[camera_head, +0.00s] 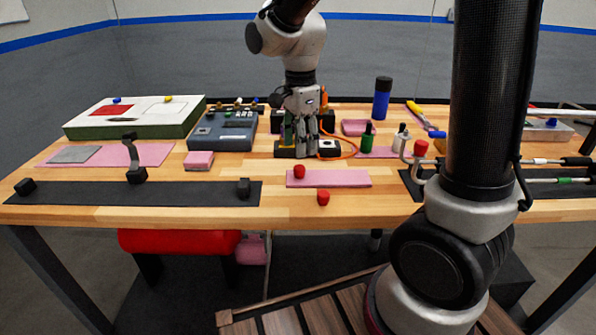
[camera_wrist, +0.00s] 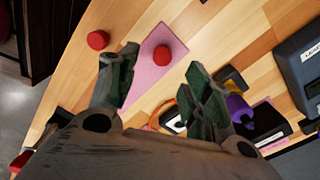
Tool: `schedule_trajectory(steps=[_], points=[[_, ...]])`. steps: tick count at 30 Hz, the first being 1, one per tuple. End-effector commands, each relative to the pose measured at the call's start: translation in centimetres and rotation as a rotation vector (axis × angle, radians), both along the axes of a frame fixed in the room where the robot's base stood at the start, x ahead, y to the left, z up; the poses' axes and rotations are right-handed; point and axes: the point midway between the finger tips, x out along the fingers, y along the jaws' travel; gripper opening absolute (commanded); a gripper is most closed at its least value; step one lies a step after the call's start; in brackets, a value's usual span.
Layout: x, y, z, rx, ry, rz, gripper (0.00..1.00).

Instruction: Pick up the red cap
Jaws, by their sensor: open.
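One red cap (camera_head: 299,172) sits on a pink mat (camera_head: 345,179) at the front middle of the workbench. A second red cap (camera_head: 323,198) stands on bare wood near the front edge. A third red piece (camera_head: 421,147) sits on a bent metal pipe to the right. My gripper (camera_head: 305,155) points down behind the pink mat, open and empty. In the wrist view, the mat's cap (camera_wrist: 163,56) shows between and beyond my two fingertips (camera_wrist: 162,60). The cap on the wood (camera_wrist: 98,40) shows outside the left finger.
A grey-blue device (camera_head: 222,131) and a green-sided white box (camera_head: 134,117) stand to the left. A dark blue bottle (camera_head: 382,98) stands at the back. A green bottle (camera_head: 367,135) and an orange cable are close to my gripper. A dark strip (camera_head: 90,192) lies front left.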

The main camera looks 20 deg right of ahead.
Motion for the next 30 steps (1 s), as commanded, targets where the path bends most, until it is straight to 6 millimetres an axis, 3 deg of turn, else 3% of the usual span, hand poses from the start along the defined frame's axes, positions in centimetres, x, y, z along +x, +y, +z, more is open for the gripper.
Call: schedule_trajectory(steps=[18,26,30], points=[[0.4,0.0,-7.5,-0.002,0.004,-0.028,0.49],[0.5,0.0,-7.8,0.000,0.001,-0.027,0.49],[0.4,0.0,-7.8,0.000,0.001,-0.027,0.26]])
